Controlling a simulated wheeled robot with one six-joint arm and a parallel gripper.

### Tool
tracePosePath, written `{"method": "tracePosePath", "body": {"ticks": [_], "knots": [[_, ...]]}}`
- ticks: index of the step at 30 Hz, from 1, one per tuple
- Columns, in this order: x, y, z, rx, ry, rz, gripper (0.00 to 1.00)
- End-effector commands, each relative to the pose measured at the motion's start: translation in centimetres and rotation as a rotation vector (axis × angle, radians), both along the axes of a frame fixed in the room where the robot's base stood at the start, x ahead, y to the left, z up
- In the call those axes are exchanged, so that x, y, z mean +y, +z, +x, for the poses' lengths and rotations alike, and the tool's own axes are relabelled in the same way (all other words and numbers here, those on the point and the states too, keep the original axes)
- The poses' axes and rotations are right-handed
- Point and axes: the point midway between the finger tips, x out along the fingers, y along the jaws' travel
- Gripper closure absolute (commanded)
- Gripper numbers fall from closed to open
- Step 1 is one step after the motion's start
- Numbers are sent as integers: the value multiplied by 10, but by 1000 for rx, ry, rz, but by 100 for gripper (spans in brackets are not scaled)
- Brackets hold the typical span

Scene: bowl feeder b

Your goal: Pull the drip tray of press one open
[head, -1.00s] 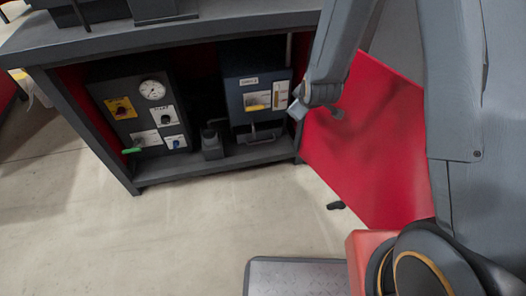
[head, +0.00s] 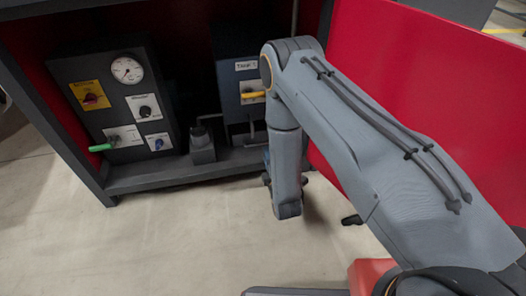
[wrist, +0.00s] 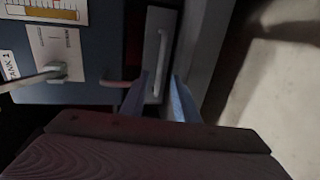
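The drip tray (wrist: 166,24) shows in the wrist view as a narrow grey front panel below the dark blue tank body (wrist: 110,45). A light bar handle (wrist: 160,62) stands on the panel. My gripper (wrist: 160,97) is open, with its two blue fingers apart and the lower part of the tray front showing between them. In the head view my forearm and wrist hide the gripper and most of the tray.
A control box (head: 122,110) with a gauge and several switches stands left of the tank (head: 231,88). A red panel (head: 430,80) stands to the right. Pale floor (head: 190,240) in front is clear.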

Motion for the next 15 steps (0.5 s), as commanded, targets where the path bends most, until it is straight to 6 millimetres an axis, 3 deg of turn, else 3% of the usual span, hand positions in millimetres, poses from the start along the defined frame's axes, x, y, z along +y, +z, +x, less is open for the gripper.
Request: {"method": "tracePosePath", "body": {"ticks": [15], "knots": [[18, -16, 62, -8, 1, -2, 72]]}}
